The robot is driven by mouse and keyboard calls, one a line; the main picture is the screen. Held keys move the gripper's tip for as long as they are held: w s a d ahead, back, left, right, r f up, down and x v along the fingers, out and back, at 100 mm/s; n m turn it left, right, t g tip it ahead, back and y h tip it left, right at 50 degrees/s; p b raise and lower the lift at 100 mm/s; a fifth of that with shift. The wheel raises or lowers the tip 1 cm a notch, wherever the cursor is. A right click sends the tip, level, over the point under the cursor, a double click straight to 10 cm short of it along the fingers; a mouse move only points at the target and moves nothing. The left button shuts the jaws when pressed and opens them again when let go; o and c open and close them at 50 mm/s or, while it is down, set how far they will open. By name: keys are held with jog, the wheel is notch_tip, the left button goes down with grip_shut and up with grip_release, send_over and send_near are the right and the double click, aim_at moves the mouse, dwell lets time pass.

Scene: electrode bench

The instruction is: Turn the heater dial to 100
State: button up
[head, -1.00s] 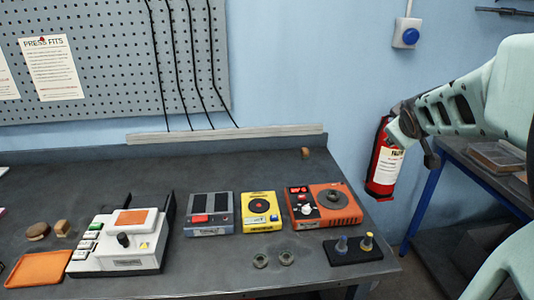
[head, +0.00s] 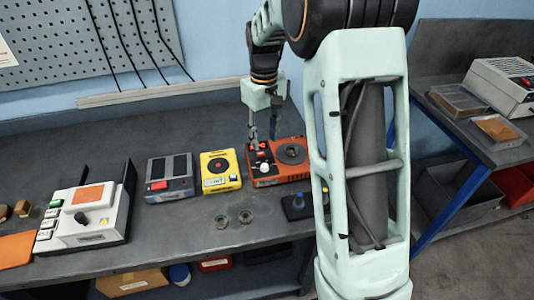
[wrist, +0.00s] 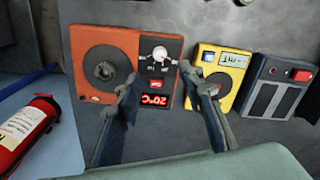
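The orange heater (head: 292,176) stands on the grey bench with a round dark plate on its right side. It also shows in the wrist view (wrist: 88,40), upside down, with its white dial (wrist: 160,53) on a black panel. Its red display (wrist: 155,100) appears to read 20°C. My gripper (head: 262,137) is above the heater's left side, pointing down. In the wrist view my gripper (wrist: 164,83) is open and empty, its fingers apart on either side below the dial and not touching it. In the head view the fingers partly cover the panel.
A yellow device (head: 219,183) stands close left of the heater, then a grey device (head: 170,190) and a white unit (head: 105,222). A black stand with pegs (head: 298,207) is in front of the heater. Two small rings (head: 245,216) lie on the bench. A fire extinguisher (wrist: 25,130) hangs nearby.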

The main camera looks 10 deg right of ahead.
aim_at(264, 165)
notch_tip(264, 165, down, 10)
jog(key=shift+f+p, duration=0.2)
jog(key=shift+p, duration=0.3)
grip_shut()
